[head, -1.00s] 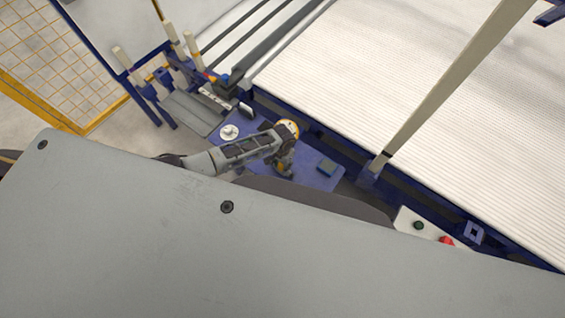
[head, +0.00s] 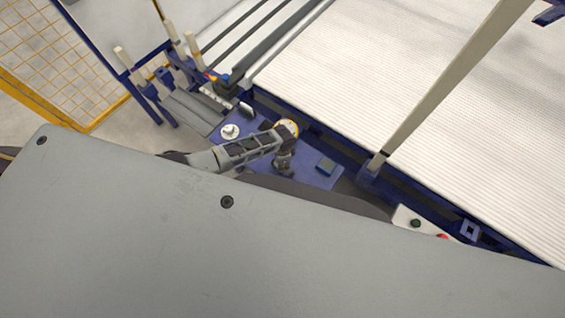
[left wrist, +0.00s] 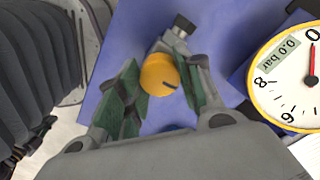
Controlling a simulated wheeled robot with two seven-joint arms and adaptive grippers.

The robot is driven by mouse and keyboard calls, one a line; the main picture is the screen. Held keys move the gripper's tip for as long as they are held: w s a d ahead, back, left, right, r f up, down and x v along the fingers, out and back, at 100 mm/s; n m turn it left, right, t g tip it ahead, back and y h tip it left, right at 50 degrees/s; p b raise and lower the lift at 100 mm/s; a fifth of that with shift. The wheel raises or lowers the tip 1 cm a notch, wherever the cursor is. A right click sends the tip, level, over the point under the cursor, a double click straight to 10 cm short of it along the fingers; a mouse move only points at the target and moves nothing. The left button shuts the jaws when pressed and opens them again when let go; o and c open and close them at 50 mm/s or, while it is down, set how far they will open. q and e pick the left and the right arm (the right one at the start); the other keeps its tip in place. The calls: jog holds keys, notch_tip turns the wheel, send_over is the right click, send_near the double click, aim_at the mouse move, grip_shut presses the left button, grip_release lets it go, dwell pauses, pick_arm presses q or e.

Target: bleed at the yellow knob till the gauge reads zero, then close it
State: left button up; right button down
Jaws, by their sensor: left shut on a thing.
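The yellow knob (left wrist: 158,75) sits on a small metal valve fitting above a blue plate. My left gripper (left wrist: 160,88) has its green-padded fingers on both sides of the knob and is shut on it. A dark mark shows on the knob's face, toward the lower right. The gauge (left wrist: 290,75), white with a yellow rim, stands to the right in the left wrist view. Its display reads 0.0 bar and its red needle points at 0. In the head view, my left gripper (head: 284,163) is beside the gauge (head: 288,127); the knob is hidden there. My right gripper is not in view.
A pale ribbed conveyor bed (head: 430,90) and an upright post (head: 450,80) lie beyond. A button panel (head: 413,222) is at the lower right.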

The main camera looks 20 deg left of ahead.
pick_arm(q)
jog(key=shift+s+f+m, duration=0.1)
jog(key=shift+m, duration=0.4)
jog(key=o, duration=1)
jog(key=shift+o, duration=0.2)
notch_tip(320, 180, up, 12)
dwell(0.7)
jog(key=shift+d, duration=0.1)
dwell(0.5)
